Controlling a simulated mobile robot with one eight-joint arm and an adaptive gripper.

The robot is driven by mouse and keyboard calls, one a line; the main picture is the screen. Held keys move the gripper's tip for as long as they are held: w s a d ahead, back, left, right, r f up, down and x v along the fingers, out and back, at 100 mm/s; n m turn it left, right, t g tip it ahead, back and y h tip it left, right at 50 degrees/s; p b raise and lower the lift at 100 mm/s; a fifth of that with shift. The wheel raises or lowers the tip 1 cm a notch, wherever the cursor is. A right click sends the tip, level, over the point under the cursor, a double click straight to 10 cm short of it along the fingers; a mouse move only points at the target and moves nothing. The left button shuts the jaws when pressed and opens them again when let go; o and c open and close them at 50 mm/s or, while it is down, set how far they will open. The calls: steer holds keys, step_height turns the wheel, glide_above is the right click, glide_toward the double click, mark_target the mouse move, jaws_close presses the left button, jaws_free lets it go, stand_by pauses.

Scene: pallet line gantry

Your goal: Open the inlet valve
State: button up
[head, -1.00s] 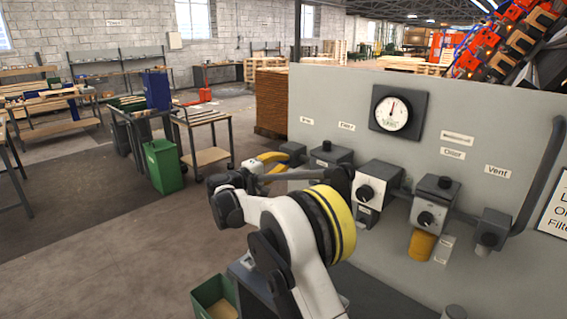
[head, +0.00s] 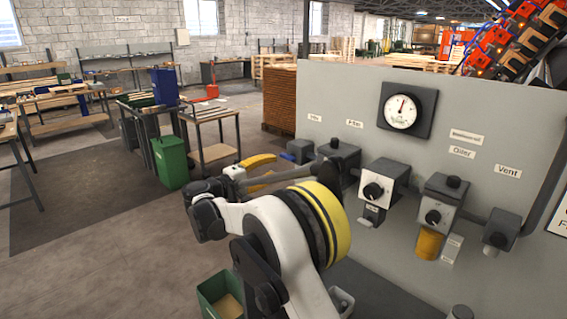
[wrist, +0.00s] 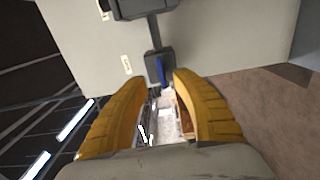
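The inlet valve (head: 301,150) is the small dark block at the left end of the grey panel in the head view. It has a blue lever (head: 287,156), seen edge-on in the wrist view (wrist: 160,70) against the dark valve body (wrist: 150,64). My gripper (head: 268,170) has yellow fingers and is to the left of the valve. In the wrist view my gripper (wrist: 160,80) is open, with the lever ahead of the gap between the fingertips. I see no clear contact. The lever's far end is hard to make out.
The panel (head: 345,85) also carries a filter block (head: 338,150), a regulator with a knob (head: 382,182), an oiler (head: 440,200), a vent block (head: 500,230) and a round gauge (head: 402,110). A cart (head: 208,150) and green bin (head: 168,160) stand behind my arm.

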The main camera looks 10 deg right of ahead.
steer(key=v, duration=0.3)
steer(key=shift+d, duration=0.1)
steer(key=s+d+m+g+y+b, duration=0.15)
steer(key=s+d+y, duration=0.25)
steer(key=s+d, duration=0.45)
steer(key=s+d+m+g+y+b, duration=0.1)
steer(key=s+d+g+y, duration=0.3)
steer(key=s, duration=0.7)
steer(key=s+a+f+m+t+y+b, duration=0.1)
steer(key=s+f+m+y, duration=0.1)
steer(key=s+f, duration=0.4)
steer(key=s+a+f+m+t+y+b, duration=0.1)
steer(key=s+f+y, duration=0.4)
steer(key=s, duration=1.2)
steer(key=shift+s+a+f+m+t, duration=0.2)
steer(key=shift+a+f+m+t, duration=0.15)
steer(key=shift+a+f+m, duration=0.35)
